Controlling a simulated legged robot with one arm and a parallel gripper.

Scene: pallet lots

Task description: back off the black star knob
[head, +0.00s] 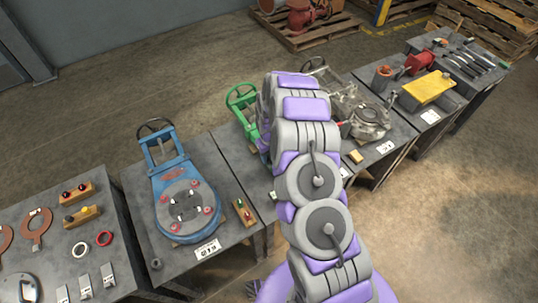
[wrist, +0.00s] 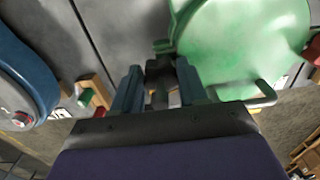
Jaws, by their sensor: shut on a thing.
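In the wrist view my gripper (wrist: 160,80) has its two blue-grey fingers on either side of a small dark piece, the black star knob (wrist: 159,68), and is shut on it. The knob is at the left edge of a green valve body (wrist: 245,45), next to a small green lug. Its star shape is mostly hidden between the fingers. In the head view my arm covers the knob, my gripper and most of the green valve; only its green handwheel (head: 241,97) shows clearly.
A blue valve (head: 185,195) stands on the table to the left, with a small wooden block (head: 243,212) beside it. A grey valve (head: 368,115) and a yellow-topped fixture (head: 428,88) stand on tables to the right.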

